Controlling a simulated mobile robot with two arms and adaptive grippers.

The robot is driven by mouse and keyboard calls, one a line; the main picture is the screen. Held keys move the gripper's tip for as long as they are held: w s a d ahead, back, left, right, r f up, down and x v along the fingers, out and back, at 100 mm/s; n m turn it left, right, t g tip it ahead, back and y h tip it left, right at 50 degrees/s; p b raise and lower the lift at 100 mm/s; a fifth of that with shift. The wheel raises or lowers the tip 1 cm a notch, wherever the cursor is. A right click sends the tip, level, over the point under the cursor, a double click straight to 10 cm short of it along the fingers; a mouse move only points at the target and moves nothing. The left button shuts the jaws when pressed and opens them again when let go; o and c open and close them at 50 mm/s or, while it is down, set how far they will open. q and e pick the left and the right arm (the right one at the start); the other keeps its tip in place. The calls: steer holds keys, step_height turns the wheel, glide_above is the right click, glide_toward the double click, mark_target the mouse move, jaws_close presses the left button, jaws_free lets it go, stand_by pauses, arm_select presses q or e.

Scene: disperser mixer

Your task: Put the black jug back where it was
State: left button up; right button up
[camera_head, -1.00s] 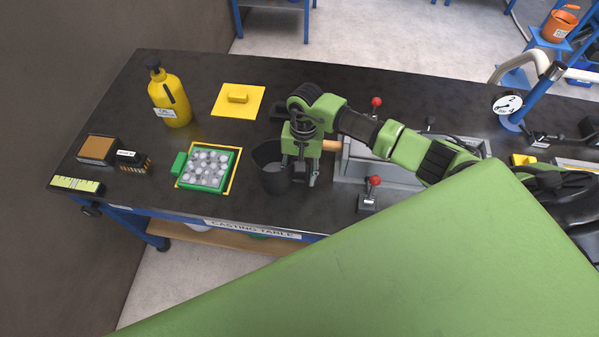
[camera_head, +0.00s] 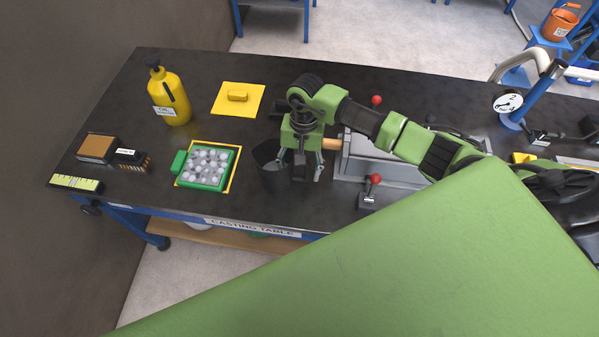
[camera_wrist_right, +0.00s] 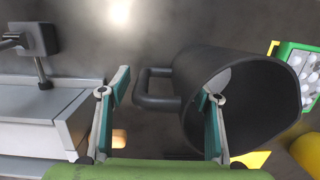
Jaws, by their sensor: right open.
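The black jug (camera_head: 271,172) stands upright on the dark casting table, between the green tray and the grey machine. My right gripper (camera_head: 300,171) is at the jug's right side, pointing down, with its fingers spread. In the right wrist view the jug (camera_wrist_right: 235,75) lies on the right with its open mouth in view. Its handle (camera_wrist_right: 154,102) is between the two fingers of my open gripper (camera_wrist_right: 165,82), and the fingers look clear of it. The finger nearer the jug overlaps its wall in the picture; I cannot tell whether they touch. My left gripper is out of view.
A green tray of pale balls (camera_head: 209,168) sits in a yellow outline left of the jug. A yellow oil bottle (camera_head: 172,100) and a yellow plate (camera_head: 238,99) are behind. A grey machine (camera_head: 358,172) with red-knobbed levers (camera_head: 374,181) stands close on the right.

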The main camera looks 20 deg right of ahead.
step_height(320, 180, up, 10)
steer(key=w+d+b, duration=0.1)
steer(key=b, duration=0.1)
steer(key=shift+b, duration=0.3)
steer(key=shift+d+r, duration=0.1)
